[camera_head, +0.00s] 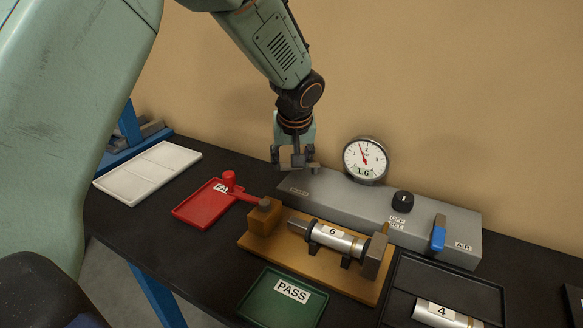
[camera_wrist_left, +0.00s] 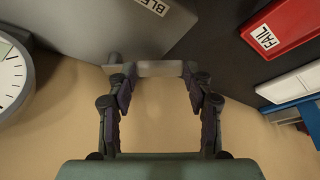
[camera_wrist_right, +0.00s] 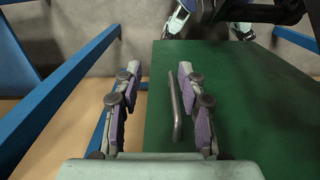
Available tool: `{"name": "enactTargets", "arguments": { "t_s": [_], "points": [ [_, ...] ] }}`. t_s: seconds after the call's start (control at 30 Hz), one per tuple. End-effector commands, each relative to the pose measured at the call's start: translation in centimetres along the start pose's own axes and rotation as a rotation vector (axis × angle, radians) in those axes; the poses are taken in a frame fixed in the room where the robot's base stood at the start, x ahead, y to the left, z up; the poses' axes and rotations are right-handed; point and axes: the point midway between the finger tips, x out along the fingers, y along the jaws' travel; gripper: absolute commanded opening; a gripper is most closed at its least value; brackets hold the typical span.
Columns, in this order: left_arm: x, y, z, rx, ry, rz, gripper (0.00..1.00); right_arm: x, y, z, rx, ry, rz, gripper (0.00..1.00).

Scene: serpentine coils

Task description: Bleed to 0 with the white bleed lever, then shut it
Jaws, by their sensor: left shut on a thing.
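My left gripper (camera_head: 294,162) is at the back left end of the grey manifold (camera_head: 340,207). In the left wrist view, its fingers (camera_wrist_left: 160,85) are shut on the pale bleed lever (camera_wrist_left: 160,68), which lies across between the fingertips. The bleed label (camera_wrist_left: 153,5) shows in part there. The round gauge (camera_head: 365,160) stands behind the manifold; its needle is between 1 and 2 and its readout shows 1.6. My right gripper (camera_wrist_right: 155,100) is open and empty, seen only in the right wrist view, before a green panel with a grey handle (camera_wrist_right: 175,100).
The manifold carries a black knob (camera_head: 402,200) and a blue air lever (camera_head: 438,234). In front is a wooden fixture (camera_head: 260,243) holding cylinder 6 (camera_head: 336,238). A red fail tray (camera_head: 192,213), green pass tray (camera_head: 258,300), white tray (camera_head: 120,182) and black tray (camera_head: 480,290) surround it.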

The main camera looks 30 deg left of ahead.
Motion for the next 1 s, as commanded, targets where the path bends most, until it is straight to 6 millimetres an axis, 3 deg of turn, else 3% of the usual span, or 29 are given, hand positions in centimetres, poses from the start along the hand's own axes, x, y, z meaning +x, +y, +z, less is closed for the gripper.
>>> {"name": "enactTargets", "arguments": {
  "t_s": [0.1,0.33,1.0],
  "points": [
    [0.2,0.3,0.6,-0.099,0.007,-0.041,0.0,1.8,0.0,0.0,0.0,0.0,0.0,0.4],
    [-0.4,0.8,1.7,-0.304,0.003,-0.126,0.0,2.9,0.0,0.0,0.0,0.0,0.0,0.4],
    [-1.4,2.7,3.6,-0.806,0.0,-0.337,0.0,2.1,0.0,0.0,0.0,0.0,0.0,0.4]
  ]
}}
